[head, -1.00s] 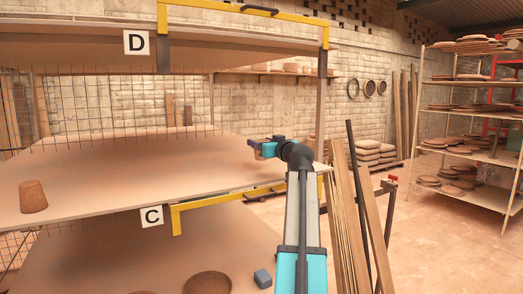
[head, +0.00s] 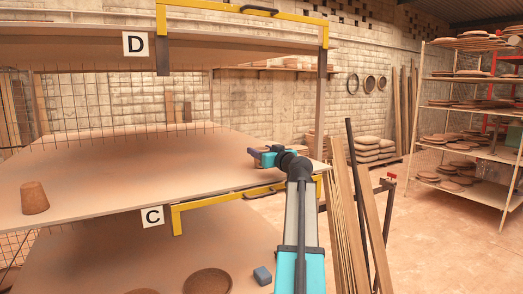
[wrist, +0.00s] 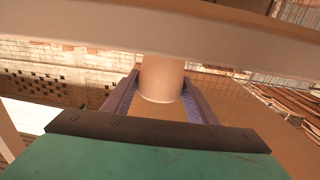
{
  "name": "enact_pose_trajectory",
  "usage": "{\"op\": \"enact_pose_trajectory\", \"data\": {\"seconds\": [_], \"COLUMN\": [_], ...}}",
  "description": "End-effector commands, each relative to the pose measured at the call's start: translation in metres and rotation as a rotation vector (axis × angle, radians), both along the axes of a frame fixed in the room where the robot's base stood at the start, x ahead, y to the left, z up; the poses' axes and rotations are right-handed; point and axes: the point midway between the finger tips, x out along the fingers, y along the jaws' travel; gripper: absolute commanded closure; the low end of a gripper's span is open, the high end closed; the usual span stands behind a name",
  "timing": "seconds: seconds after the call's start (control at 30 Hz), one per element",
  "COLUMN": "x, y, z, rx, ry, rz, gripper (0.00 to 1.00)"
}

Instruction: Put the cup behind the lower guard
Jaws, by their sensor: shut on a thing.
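My gripper (head: 254,153) is over the right end of the middle shelf board, near its front edge. In the wrist view its two dark jaws (wrist: 160,100) are shut on a pale, rounded cup (wrist: 161,78), whose top is cut off by a pale beam. In the head view the held cup is mostly hidden by the gripper. The lower guard (head: 245,194) is a yellow bar below the middle board, beside the C sign (head: 152,217). The upper guard (head: 240,13) is a yellow bar near the D sign (head: 135,44).
A brown tapered pot (head: 34,198) stands at the left of the middle board (head: 130,170). On the lower board lie a round brown dish (head: 207,282) and a small blue-grey block (head: 262,276). Planks (head: 350,215) lean at the right. The middle board's centre is clear.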

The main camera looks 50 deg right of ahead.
Motion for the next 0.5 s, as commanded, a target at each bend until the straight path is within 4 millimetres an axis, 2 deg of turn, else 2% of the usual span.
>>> {"op": "enact_pose_trajectory", "data": {"seconds": [0.37,0.4,0.5], "x": [0.0005,0.0007,0.0007], "y": [0.0002,0.0003,0.0004], "z": [-0.0027,-0.0023,-0.0019], "rx": [0.0,0.0,0.0], "ry": [0.0,0.0,0.0], "rz": [0.0,0.001,0.001], "gripper": [0.72,0.44,0.29]}}
